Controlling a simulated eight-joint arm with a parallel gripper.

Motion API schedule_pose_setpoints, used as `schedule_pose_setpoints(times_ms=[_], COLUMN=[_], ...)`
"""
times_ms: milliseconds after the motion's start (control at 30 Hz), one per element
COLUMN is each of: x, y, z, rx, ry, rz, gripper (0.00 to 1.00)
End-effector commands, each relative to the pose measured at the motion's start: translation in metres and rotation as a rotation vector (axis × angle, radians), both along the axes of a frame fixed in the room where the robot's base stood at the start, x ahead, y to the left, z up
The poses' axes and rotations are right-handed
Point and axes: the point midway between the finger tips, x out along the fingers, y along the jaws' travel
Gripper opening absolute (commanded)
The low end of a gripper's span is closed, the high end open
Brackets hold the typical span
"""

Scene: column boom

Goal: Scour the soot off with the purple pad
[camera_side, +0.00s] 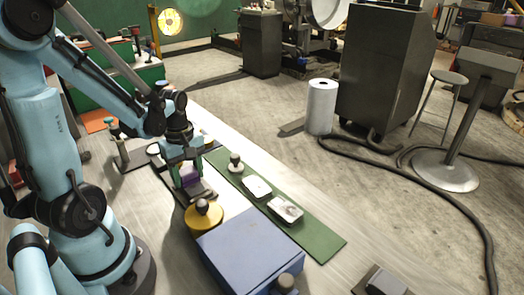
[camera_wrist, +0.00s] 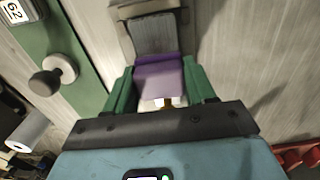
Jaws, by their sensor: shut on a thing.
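My gripper (camera_side: 188,173) is shut on the purple pad (camera_side: 189,178), low over the bench in the side view. In the wrist view the purple pad (camera_wrist: 160,78) sits between the two green fingers. A grey, darkened plate (camera_wrist: 153,34) in a lighter frame lies just beyond the pad. In the side view the dark plate (camera_side: 203,191) shows beside and below the pad, partly hidden by the gripper. I cannot tell whether the pad touches it. Separate soot marks are too small to make out.
A yellow disc with a dark knob (camera_side: 203,217) and a blue box (camera_side: 250,252) stand close by, nearer the side camera. A green mat (camera_side: 315,240) carries a knobbed piece (camera_side: 236,162) and two pale blocks. The knobbed piece also shows in the wrist view (camera_wrist: 45,82).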

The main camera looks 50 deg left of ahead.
Motion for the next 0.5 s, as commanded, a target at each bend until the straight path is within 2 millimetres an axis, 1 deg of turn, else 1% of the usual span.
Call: schedule_pose_setpoints(times_ms=[33,367,433,500], x=[0.0,0.0,0.0,-0.002], y=[-0.006,-0.037,-0.036,-0.036], z=[0.0,0.0,0.003,0.021], rx=[0.0,-0.001,0.0,0.0], ry=[0.0,0.0,0.0,0.0], rz=[-0.006,-0.006,-0.002,-0.001], gripper=[0.16,0.16,0.16,0.16])
